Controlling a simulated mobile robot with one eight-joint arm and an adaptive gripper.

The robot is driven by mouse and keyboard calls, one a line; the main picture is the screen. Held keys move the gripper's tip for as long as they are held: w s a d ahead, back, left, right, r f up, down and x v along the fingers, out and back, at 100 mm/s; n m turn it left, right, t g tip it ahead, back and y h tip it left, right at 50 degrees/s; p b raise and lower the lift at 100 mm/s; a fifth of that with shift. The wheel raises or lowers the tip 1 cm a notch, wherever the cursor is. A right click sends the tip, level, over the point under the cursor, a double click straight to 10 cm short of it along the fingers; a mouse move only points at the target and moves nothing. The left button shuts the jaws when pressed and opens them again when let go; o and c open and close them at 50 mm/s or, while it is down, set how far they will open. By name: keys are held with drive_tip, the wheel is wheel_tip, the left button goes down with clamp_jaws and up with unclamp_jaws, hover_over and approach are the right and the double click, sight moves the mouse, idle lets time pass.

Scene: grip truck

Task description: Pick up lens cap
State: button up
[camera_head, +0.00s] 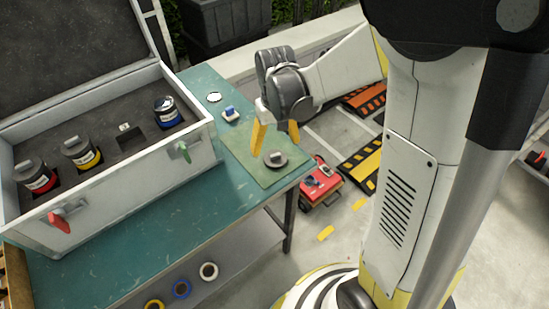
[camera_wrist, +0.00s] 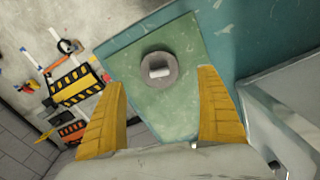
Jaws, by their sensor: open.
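The lens cap looks to be the dark grey disc (camera_head: 276,159) with a light raised grip on top. It lies flat on a green mat (camera_head: 248,165) near the table's right corner. In the wrist view the disc (camera_wrist: 158,70) lies on the mat (camera_wrist: 184,110), ahead of and between my two yellow fingers. My gripper (camera_head: 275,133) is open and empty, above the mat and apart from the disc. In the wrist view the fingers of my gripper (camera_wrist: 160,98) are spread wide to either side.
An open case (camera_head: 135,187) with several lens-like cylinders stands on the teal table (camera_head: 130,262) to the left. A small blue-and-white item (camera_head: 230,114) and a white disc (camera_head: 214,97) lie behind the mat. A red cart (camera_head: 319,185) stands on the floor beyond the table's right edge.

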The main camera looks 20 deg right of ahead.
sight(276, 156)
drive_tip(key=f+b, duration=0.1)
drive_tip(key=f, duration=0.1)
drive_tip(key=f+b, duration=0.2)
drive_tip(key=f, duration=0.1)
drive_tip(key=shift+s+f, duration=0.2)
drive_tip(key=shift+f, duration=0.05)
drive_tip(key=shift+r, duration=0.1)
drive_tip(key=shift+c, duration=0.3)
drive_tip(key=c, duration=0.9)
